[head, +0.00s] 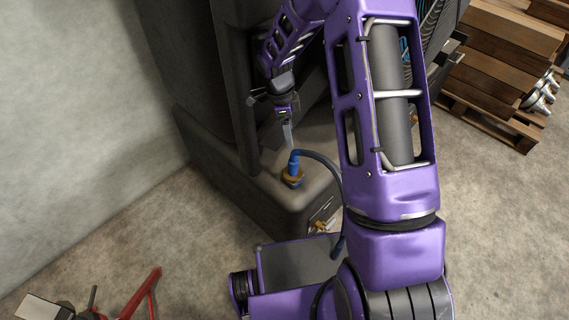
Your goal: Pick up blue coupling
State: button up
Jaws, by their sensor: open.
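The blue coupling (294,165) stands upright on a brass fitting (292,179) on top of the dark machine's low base. A dark hose (325,165) runs from its upper end to the right and then down behind my purple arm. My gripper (288,138) is open and points down just above the coupling, slightly to its left. Its fingertips look close to the coupling's top, but I cannot tell from this one view whether they touch it. The far finger is mostly hidden.
The dark machine (200,80) rises directly behind my gripper. Wooden beams on a pallet (495,75) stand at the upper right. A red metal frame (142,295) lies at the lower left. The concrete floor (130,240) on the left is mostly clear.

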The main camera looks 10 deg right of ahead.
send_near(295, 167)
jog(key=f, duration=0.2)
jog(key=w+f, duration=0.1)
jog(key=d+f, duration=0.1)
jog(key=f, duration=0.1)
jog(key=shift+w+d+f+b, duration=0.15)
jog(key=shift+w+f+b, duration=0.05)
jog(key=shift+f+b, duration=0.15)
jog(key=shift+d+f, duration=0.15)
jog(key=shift+f, duration=1.4)
jog(key=shift+d+f, duration=0.15)
jog(key=shift+f, duration=1.45)
grip_shut()
